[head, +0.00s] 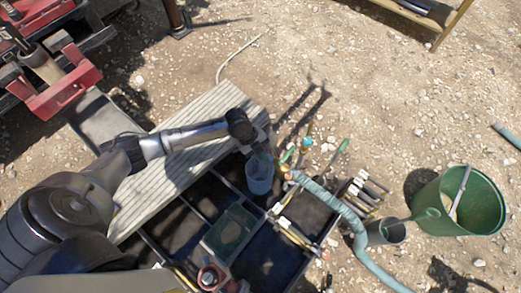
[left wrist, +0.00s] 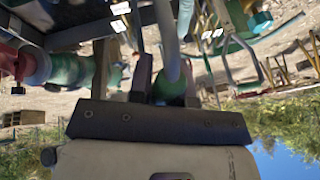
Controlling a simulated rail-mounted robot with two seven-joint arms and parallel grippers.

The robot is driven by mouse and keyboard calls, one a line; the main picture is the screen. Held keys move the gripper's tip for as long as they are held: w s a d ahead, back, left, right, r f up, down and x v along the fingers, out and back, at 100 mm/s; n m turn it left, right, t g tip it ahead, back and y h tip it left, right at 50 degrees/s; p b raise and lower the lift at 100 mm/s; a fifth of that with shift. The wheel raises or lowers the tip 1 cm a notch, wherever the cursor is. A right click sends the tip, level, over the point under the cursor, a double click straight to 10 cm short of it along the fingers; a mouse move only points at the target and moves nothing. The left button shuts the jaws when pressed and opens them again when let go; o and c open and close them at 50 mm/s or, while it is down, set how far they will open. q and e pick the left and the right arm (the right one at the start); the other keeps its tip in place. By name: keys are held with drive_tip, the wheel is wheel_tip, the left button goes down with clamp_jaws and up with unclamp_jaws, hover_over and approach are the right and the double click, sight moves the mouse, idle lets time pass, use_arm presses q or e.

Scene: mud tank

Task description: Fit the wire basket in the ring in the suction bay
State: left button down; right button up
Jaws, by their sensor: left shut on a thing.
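My left gripper (head: 258,143) reaches over the mud tank (head: 183,232) and points down. It is shut on a pale blue-grey cup-shaped thing, which looks like the wire basket (head: 260,177). The basket hangs upright below the fingers, over a dark compartment near the tank's far edge. Its mesh is too small to make out, and I cannot tell whether it touches anything below. In the left wrist view a blurred blue-grey shape (left wrist: 167,40) lies between the dark fingers. The ring in the suction bay is not clearly seen. My right gripper is not in view.
A ribbed board (head: 185,160) lies along the tank's far left side. A teal hose (head: 335,203), valves and several small tools crowd the right side. A grey cup (head: 387,232) and a green bucket (head: 470,205) stand farther right. A red toolbox (head: 70,85) is upper left.

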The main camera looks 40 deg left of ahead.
use_arm(q)
wheel_tip(320, 180, down, 9)
drive_tip(key=b, duration=0.5)
drive_tip(key=shift+r+b, duration=0.15)
drive_tip(key=shift+b, duration=0.15)
idle(0.7)
